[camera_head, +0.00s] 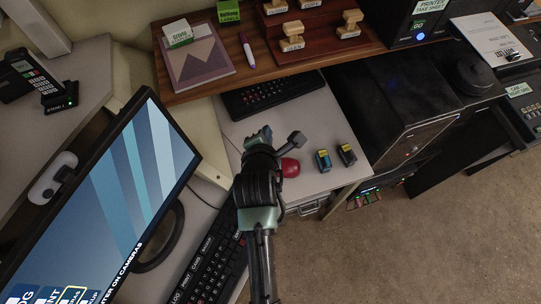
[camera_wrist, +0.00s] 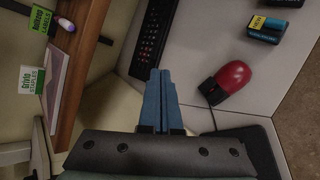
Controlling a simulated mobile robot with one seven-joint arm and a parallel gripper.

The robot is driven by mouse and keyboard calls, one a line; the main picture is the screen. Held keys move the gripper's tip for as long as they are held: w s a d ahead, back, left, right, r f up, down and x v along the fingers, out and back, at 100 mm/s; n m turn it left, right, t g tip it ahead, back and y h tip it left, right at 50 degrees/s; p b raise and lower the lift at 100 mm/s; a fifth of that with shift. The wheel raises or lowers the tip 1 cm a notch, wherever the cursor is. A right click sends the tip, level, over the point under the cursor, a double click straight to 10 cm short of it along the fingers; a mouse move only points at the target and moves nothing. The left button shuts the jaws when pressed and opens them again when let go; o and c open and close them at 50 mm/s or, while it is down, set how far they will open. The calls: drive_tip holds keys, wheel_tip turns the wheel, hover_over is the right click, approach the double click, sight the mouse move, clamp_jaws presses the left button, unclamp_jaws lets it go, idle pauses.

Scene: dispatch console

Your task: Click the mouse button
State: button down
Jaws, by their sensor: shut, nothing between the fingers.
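The mouse has a red body and shows just right of my gripper in the head view (camera_head: 290,168), partly hidden by my arm. In the wrist view the mouse (camera_wrist: 234,76) lies on the grey desk to the right of the fingers, with its black button end (camera_wrist: 212,91) toward the lower left and a cable running from it. My gripper (camera_wrist: 160,74) is shut and empty, its blue fingers side by side. In the head view my gripper (camera_head: 264,134) is over the desk, beside the mouse; I see no contact.
A keyboard (camera_head: 268,96) lies beyond the gripper, and another keyboard (camera_head: 210,262) is below the monitor (camera_head: 130,180). Two small boxes, one blue (camera_head: 323,160) and one dark (camera_head: 347,155), stand right of the mouse. A wooden shelf (camera_head: 215,80) holds stamps and a purple marker.

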drive_tip(key=s+f, duration=0.1)
drive_tip(key=s+f+n, duration=0.1)
drive_tip(key=f, duration=0.1)
drive_tip(key=s+f+n+g, duration=0.1)
drive_tip(key=shift+d+f, duration=0.15)
drive_tip(key=shift+d, duration=0.1)
drive_tip(key=shift+f, duration=0.1)
wheel_tip(320, 180, down, 6)
drive_tip(key=b, duration=0.7)
drive_tip(key=shift+f, duration=0.2)
drive_tip(key=shift+w+f+b, duration=0.1)
drive_tip(key=shift+f+b, duration=0.4)
drive_tip(key=shift+f, duration=0.55)
drive_tip(key=shift+f, duration=0.1)
idle(0.5)
